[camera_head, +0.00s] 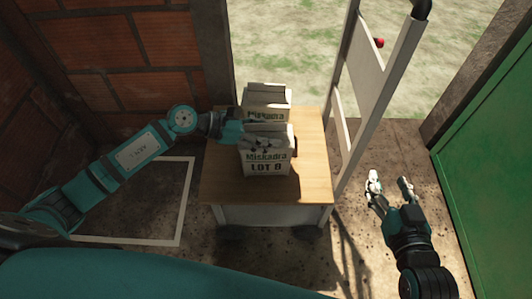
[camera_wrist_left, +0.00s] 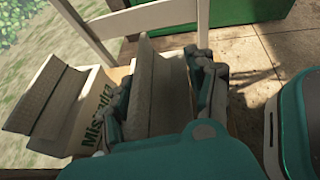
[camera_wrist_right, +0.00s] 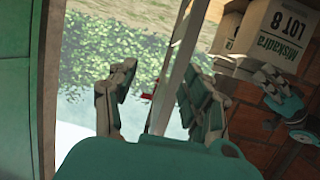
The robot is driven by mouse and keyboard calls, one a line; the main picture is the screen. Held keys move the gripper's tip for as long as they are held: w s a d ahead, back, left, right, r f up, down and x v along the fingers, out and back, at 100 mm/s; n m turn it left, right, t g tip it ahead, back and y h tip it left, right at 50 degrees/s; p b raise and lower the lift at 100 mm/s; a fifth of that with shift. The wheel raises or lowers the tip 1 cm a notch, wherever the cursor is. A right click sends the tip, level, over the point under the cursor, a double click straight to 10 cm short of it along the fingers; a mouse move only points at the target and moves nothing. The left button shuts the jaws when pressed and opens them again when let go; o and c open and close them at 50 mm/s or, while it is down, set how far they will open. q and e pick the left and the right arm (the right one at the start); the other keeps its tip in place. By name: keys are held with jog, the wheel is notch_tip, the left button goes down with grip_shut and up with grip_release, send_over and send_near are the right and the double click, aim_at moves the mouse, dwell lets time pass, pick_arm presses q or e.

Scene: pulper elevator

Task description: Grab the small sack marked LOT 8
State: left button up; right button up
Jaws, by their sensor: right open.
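The small sack marked LOT 8 (camera_head: 265,162) stands upright on the wooden table, in front of a second sack marked Miskadra (camera_head: 267,106). My left gripper (camera_head: 240,131) is at the upper part of the LOT 8 sack, coming in from the left. In the left wrist view the sack's pale top (camera_wrist_left: 157,95) is between my left fingers, which look closed against its sides. The LOT 8 sack also shows in the right wrist view (camera_wrist_right: 278,35). My right gripper (camera_head: 390,187) is open and empty, right of the table above the floor.
The wooden table (camera_head: 308,180) has bare room in front of the sacks. A white metal frame (camera_head: 350,125) rises at the table's right side. A green door or panel (camera_head: 490,150) is at the far right. A brick wall (camera_head: 110,85) stands at the left.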

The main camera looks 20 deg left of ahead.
pick_arm(q)
grip_shut()
jog(key=shift+r, duration=0.1)
jog(key=shift+w, duration=0.1)
